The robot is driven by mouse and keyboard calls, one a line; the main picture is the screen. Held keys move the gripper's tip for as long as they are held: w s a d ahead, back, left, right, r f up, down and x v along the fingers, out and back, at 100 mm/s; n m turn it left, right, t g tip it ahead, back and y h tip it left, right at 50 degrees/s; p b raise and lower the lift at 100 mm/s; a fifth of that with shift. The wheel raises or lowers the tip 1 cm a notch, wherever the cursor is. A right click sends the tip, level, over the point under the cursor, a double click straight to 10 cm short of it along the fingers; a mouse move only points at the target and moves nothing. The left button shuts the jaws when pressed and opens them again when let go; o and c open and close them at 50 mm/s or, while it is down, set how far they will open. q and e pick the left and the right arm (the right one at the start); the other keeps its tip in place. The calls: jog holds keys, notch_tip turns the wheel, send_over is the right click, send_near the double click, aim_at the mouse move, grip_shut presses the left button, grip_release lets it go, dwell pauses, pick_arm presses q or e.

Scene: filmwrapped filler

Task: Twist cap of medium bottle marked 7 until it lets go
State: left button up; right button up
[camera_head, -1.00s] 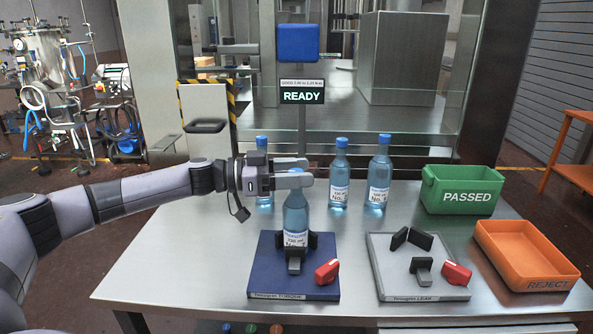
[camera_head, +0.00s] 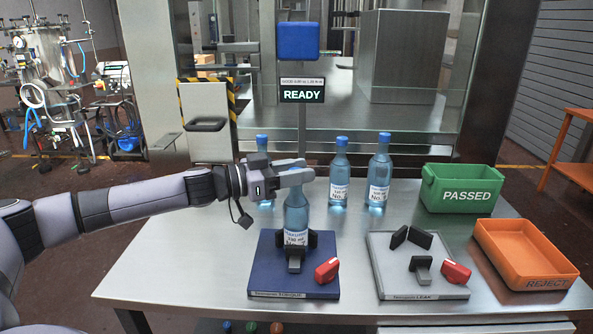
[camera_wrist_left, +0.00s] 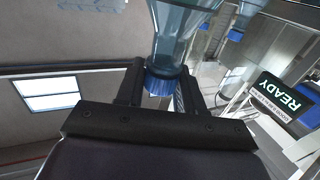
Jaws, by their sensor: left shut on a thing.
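The medium bottle (camera_head: 296,217) is blue and clear with a white label; its number is too small to read. It stands upright, clamped between dark jaws on the blue torque fixture (camera_head: 270,283). My left gripper (camera_head: 290,172) is at the top of this bottle and shut on its cap, which the fingers hide in the head view. In the left wrist view the blue cap (camera_wrist_left: 160,86) sits between the two dark fingers (camera_wrist_left: 160,90), against the bottle neck (camera_wrist_left: 173,50). My right gripper is not in view.
Several capped bottles stand behind, two of them right of the fixture (camera_head: 339,180) (camera_head: 379,182). A grey leak fixture (camera_head: 390,283), a green PASSED bin (camera_head: 459,197) and an orange REJECT tray (camera_head: 515,258) are to the right. A READY display (camera_head: 302,96) stands behind. The table's left front is bare.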

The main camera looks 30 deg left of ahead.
pick_arm(q)
jog(key=n+t+y+b, duration=0.1)
jog(key=y, duration=0.1)
jog(key=n+t+y+b, duration=0.1)
jog(key=b, duration=0.1)
jog(key=shift+d+f+n+y, duration=0.1)
jog(key=shift+f+n+y, duration=0.2)
jog(key=shift+n+y, duration=0.1)
jog(key=shift+r+n+t+y+b, duration=0.1)
jog(key=shift+n+t+y+b, duration=0.3)
jog(key=shift+n+y+b, duration=0.45)
jog(key=shift+r+n+y+b, duration=0.15)
jog(key=shift+n+y+b, duration=0.55)
jog(key=shift+y, duration=0.75)
jog(key=shift+t, duration=0.3)
jog(key=shift+r+y, duration=0.1)
jog(key=shift+y, duration=0.2)
jog(key=o, duration=0.9)
jog(key=shift+o, duration=0.2)
